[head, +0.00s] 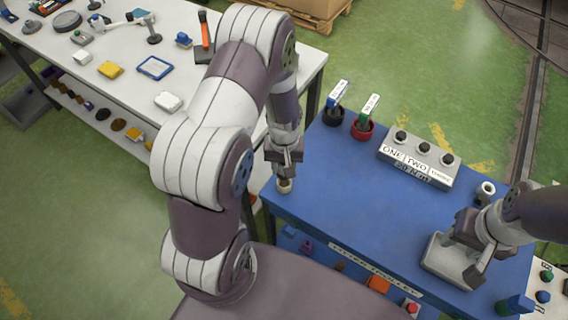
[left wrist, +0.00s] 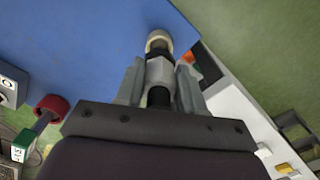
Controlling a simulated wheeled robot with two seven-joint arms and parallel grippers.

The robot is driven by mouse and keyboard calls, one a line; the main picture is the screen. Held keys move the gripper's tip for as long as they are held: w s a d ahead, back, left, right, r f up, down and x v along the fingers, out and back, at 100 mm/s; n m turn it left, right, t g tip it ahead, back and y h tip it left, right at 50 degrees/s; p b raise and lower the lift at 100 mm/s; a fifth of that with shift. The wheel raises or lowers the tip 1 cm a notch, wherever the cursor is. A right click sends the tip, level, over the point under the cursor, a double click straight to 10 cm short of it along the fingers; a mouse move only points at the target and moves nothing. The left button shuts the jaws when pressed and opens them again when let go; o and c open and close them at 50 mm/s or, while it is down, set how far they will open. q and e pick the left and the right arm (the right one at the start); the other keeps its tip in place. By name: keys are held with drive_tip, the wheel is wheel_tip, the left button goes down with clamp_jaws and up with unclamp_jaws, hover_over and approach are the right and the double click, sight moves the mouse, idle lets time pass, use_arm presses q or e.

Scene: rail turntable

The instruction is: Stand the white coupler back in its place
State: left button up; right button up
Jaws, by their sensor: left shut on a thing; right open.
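My left gripper (head: 285,155) points down over the left edge of the blue table (head: 330,205). It is shut on the white coupler (head: 285,186), whose pale lower end shows below the fingers. In the left wrist view the coupler (left wrist: 158,70) sits between the fingers of the left gripper (left wrist: 160,88), with a dark band and a cream ring at its far end. It looks roughly upright; I cannot tell whether it touches the table. My right gripper (head: 452,262) is open, low over the table's right front part.
A black holder (head: 333,116) and a red holder (head: 363,129) with labelled tags stand at the back. A grey box (head: 418,160) with several black knobs is right of them. A white ring-shaped part (head: 486,189) stands near my right arm. The blue table's middle is clear.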

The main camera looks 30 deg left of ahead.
idle(0.6)
use_arm(q)
drive_tip(key=shift+f+b, duration=1.5)
drive_tip(key=shift+f, duration=0.65)
drive_tip(key=o, duration=1.2)
drive_tip(key=shift+o, duration=0.2)
drive_tip(key=shift+r, duration=0.1)
drive_tip(key=shift+w+r, duration=0.1)
drive_tip(key=shift+r, duration=0.3)
wheel_tip(320, 180, up, 12)
drive_tip(key=shift+f+b, duration=0.1)
drive_tip(key=shift+b, duration=0.7)
